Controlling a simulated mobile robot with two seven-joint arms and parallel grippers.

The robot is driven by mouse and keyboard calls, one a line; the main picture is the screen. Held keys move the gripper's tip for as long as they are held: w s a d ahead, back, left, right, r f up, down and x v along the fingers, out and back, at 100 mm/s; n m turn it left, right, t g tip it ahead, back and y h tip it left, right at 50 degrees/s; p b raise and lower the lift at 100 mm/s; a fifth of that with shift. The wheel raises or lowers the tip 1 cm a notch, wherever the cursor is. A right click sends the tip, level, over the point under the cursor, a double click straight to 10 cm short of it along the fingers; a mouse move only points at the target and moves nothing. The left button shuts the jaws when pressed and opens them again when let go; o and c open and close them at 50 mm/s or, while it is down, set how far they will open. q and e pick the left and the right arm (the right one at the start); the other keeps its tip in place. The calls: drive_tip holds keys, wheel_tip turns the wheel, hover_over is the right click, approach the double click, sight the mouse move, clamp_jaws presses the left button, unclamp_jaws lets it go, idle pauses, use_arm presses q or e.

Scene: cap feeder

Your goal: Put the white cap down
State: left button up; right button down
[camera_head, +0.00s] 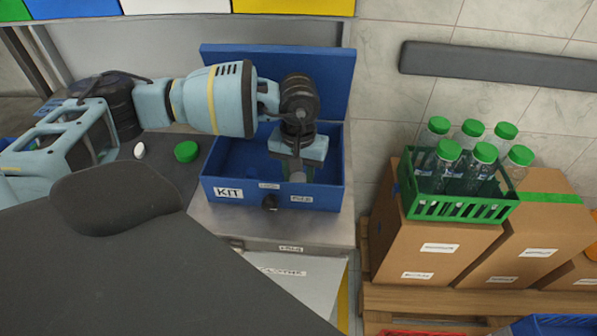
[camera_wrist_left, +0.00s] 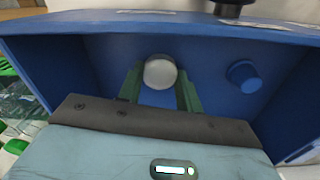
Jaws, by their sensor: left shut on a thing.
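My left gripper (camera_head: 298,170) reaches down into the open blue kit box (camera_head: 229,194). It is shut on a white cap (camera_wrist_left: 160,72), which sits between its two green fingers in the left wrist view. Only a small pale part of the cap shows below the gripper in the head view. The cap is inside the box walls; I cannot tell whether it touches the floor. A round blue piece (camera_wrist_left: 243,75) is in the box, apart from the held cap. My right gripper is not in view.
A green cap (camera_head: 187,151) and a small white piece (camera_head: 139,150) lie on the dark surface left of the box. The box's raised lid (camera_head: 335,72) stands behind my arm. A green crate (camera_head: 425,208) of green-capped bottles stands on cardboard boxes (camera_head: 437,248) at the right.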

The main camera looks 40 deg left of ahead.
sight(299, 178)
use_arm(q)
drive_tip(key=o, duration=0.5)
drive_tip(key=shift+f, duration=0.15)
drive_tip(key=o, duration=0.5)
drive_tip(key=shift+c, duration=0.2)
wheel_tip(299, 178, up, 12)
drive_tip(key=shift+r, duration=0.25)
